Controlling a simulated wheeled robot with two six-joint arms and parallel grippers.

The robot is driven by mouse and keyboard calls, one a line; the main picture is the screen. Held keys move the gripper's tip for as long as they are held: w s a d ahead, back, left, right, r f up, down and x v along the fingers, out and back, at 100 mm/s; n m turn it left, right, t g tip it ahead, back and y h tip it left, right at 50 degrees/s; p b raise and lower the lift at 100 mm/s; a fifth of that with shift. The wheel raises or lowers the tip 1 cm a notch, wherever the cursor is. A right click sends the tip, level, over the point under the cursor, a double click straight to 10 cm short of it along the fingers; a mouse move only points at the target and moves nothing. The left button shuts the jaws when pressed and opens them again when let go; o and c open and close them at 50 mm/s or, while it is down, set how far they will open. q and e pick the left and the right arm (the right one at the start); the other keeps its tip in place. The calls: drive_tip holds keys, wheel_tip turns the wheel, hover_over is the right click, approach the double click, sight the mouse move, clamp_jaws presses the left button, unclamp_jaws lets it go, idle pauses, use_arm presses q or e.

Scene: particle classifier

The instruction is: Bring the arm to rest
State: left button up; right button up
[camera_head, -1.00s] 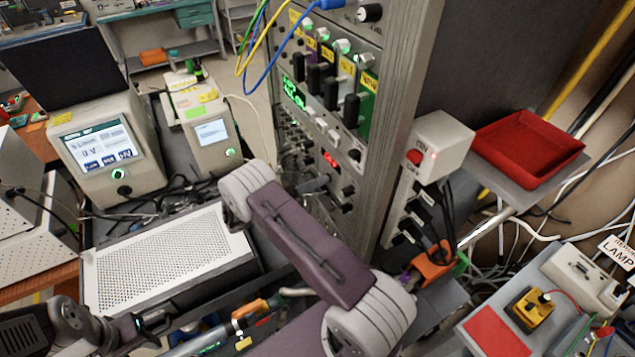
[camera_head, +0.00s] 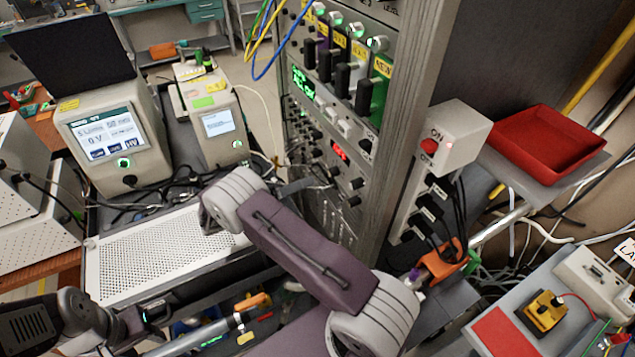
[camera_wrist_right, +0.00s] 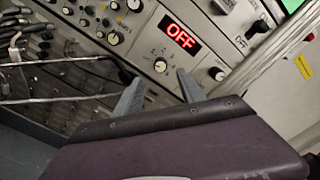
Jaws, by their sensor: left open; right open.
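My right arm, with a purple link and grey joints, reaches up from the bottom middle of the head view toward the instrument rack (camera_head: 400,190). Its gripper (camera_head: 300,185) shows only partly there, a grey finger beside the rack's lower panels. In the right wrist view, the right gripper (camera_wrist_right: 160,78) has its two grey fingers apart with nothing between them, in front of a rack panel with a red OFF display (camera_wrist_right: 182,37). My left gripper (camera_head: 150,318) is low at the left of the head view, mostly dark and partly cut off; nothing held can be seen in it.
A perforated white box (camera_head: 150,262) lies left of my right arm. Two screen units (camera_head: 115,135) stand behind it. An ON/OFF switch box (camera_head: 455,140) is on the rack's side. A red tray (camera_head: 548,145) is at right. Cables hang around the rack.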

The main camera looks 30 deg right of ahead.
drive_tip(key=shift+a, duration=0.75)
drive_tip(key=shift+w, duration=0.1)
drive_tip(key=s+f+m+g+y, duration=0.2)
drive_tip(key=s+f+m+y, duration=0.1)
drive_tip(key=s+m+y, duration=0.6)
drive_tip(key=s+a+m+t+y, duration=0.5)
drive_tip(key=s+a+m+y, duration=0.2)
drive_tip(key=m, duration=1.1)
drive_tip(key=a+y, duration=0.2)
drive_tip(key=shift+a, duration=0.3)
drive_tip(key=shift+s+f, duration=0.1)
